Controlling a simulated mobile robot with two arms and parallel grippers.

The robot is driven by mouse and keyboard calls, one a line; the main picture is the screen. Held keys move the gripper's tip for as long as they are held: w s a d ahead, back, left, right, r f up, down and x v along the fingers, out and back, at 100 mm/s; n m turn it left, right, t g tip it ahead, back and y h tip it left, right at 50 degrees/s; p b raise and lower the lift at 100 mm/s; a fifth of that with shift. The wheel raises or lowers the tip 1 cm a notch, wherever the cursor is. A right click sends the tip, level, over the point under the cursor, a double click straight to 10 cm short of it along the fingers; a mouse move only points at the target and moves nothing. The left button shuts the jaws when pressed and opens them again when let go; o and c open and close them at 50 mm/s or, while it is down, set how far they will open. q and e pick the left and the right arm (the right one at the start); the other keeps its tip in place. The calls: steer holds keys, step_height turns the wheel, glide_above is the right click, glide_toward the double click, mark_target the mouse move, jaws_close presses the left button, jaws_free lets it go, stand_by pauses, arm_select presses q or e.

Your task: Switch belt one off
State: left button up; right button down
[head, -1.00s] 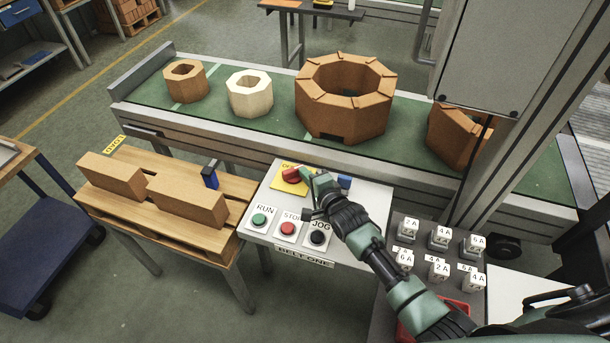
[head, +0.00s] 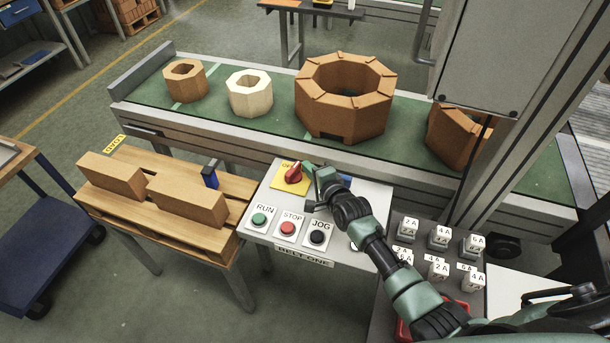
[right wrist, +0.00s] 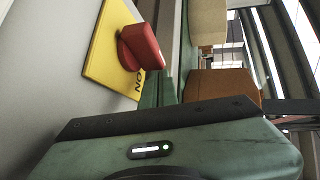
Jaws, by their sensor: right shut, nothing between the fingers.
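The belt one panel (head: 262,238) is a light grey box on the near side of the conveyor. A red rotary knob (head: 293,173) sits on its yellow plate (head: 281,184), with lettering partly showing behind it. The knob also shows in the right wrist view (right wrist: 141,46), with part of an "ON" mark beside it on the yellow plate. Below are a green RUN button (head: 259,219), a red STOP button (head: 288,228) and a black JOG button (head: 317,237). My right gripper (head: 311,172) is shut and empty, just right of the knob. My left gripper is out of view.
The conveyor (head: 230,125) carries brick rings behind the panel. A pallet (head: 170,215) with bricks stands left. A grey cabinet (head: 490,50) hangs at upper right.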

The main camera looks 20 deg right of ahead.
steer(key=shift+w, duration=0.15)
stand_by(0.5)
steer(key=shift+v, duration=3.95)
steer(key=shift+d+r, duration=0.1)
